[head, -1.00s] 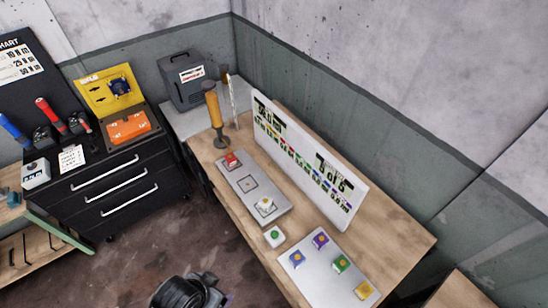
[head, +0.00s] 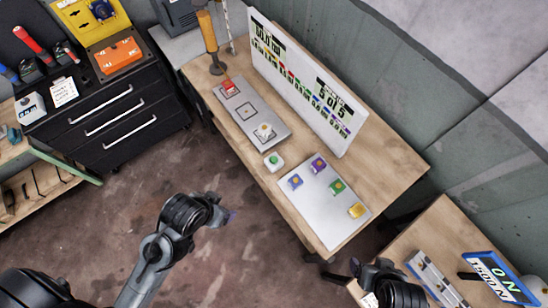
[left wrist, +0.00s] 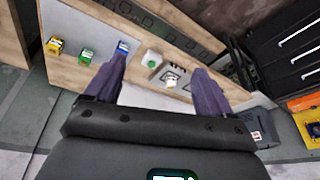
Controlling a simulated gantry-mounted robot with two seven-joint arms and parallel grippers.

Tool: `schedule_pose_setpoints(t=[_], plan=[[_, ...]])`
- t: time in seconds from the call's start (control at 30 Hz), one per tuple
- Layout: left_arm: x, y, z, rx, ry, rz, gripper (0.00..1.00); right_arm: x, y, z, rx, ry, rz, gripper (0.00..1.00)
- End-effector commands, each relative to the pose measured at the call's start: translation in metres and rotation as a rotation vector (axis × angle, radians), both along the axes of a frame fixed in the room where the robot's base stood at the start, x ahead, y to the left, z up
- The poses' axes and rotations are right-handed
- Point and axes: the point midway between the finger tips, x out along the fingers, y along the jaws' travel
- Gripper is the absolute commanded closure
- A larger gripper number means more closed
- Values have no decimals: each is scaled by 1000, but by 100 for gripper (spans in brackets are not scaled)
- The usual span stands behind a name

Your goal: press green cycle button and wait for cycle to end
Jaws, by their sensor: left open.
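The green cycle button (head: 273,160) sits on a small white box on the wooden bench, between the grey fixture plate (head: 247,112) and a pale tray (head: 330,222). My left gripper (head: 231,215) is left of and apart from the bench in the head view, over the floor. In the left wrist view its purple fingers (left wrist: 157,85) are spread with nothing between them, and the green button box (left wrist: 152,58) shows beyond them. The white display board (head: 310,85) stands behind the button; its small text is hard to read. My right arm shows at lower right, its fingertips unclear.
The tray holds several coloured blocks, including a yellow one (head: 357,210) and a green one (head: 337,186). A white piece (head: 264,131) sits on the fixture plate. An orange-handled press (head: 208,40) stands at the back. A second bench (head: 450,240) is at right.

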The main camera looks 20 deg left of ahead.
Motion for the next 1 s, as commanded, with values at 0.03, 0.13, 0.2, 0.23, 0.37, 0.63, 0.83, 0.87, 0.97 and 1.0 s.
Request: schedule_pose_setpoints(t=[0.03,0.13,0.2,0.23,0.37,0.63,0.83,0.87,0.97,1.0], plan=[[0,0,0,-1,0,1,17,0,0,0,-2,0,2,17],[0,0,0,-2,0,2,17,0,-1,0,-2,0,1,17],[0,0,0,-2,0,2,17,0,0,0,-2,0,2,17],[0,0,0,-2,0,2,17,0,0,0,-2,0,2,17],[0,0,0,0,0,0,31,0,0,0,-2,0,2,17],[0,2,0,8,0,-6,72,0,1,0,4,1,-2,17],[0,3,0,12,0,-8,100,0,2,0,8,0,-5,17],[0,3,0,12,0,-8,100,0,2,0,8,0,-5,17],[0,3,0,12,-1,-8,100,0,2,0,8,0,-6,17],[0,3,0,12,-1,-8,100,0,2,0,8,0,-6,17]])
